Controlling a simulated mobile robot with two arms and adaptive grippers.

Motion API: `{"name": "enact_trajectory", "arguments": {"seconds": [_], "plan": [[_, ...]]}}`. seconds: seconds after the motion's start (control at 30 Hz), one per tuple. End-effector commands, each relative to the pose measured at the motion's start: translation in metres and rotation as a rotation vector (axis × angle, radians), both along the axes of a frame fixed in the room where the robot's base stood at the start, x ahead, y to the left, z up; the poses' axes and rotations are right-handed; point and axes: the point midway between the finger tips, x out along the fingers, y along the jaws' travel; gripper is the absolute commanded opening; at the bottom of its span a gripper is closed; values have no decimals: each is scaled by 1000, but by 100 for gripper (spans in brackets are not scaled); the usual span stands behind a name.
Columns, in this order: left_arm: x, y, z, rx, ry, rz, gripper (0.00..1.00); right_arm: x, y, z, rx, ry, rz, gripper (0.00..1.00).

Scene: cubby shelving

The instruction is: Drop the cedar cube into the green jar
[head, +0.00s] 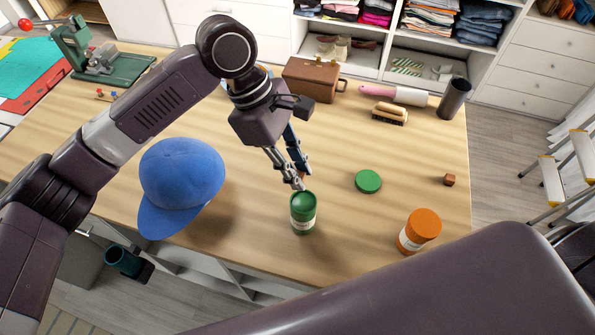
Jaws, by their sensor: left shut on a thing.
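The green jar (303,218) stands upright near the table's front edge, with a pale label. Its round green lid (368,181) lies apart on the table, to the right. My left gripper (303,180) points down just above the jar's back rim. Another small brown cube (449,180) lies on the table at the right. My right gripper is not in view.
A blue cap (182,185) lies left of the jar, and an orange jar (418,231) stands to the right. A brown case (313,79), a brush (389,114) and a dark cup (454,98) are at the back. The table right of the lid is mostly clear.

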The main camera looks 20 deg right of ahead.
Motion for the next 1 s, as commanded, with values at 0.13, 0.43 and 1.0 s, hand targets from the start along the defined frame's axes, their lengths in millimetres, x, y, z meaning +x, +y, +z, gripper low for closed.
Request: {"name": "enact_trajectory", "arguments": {"seconds": [0.13,0.43,1.0], "plan": [[0,0,-5,-1,-1,-1,10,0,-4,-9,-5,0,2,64],[0,0,-4,0,0,-1,23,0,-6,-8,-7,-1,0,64],[4,4,8,0,-2,-1,38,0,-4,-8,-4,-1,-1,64]]}}
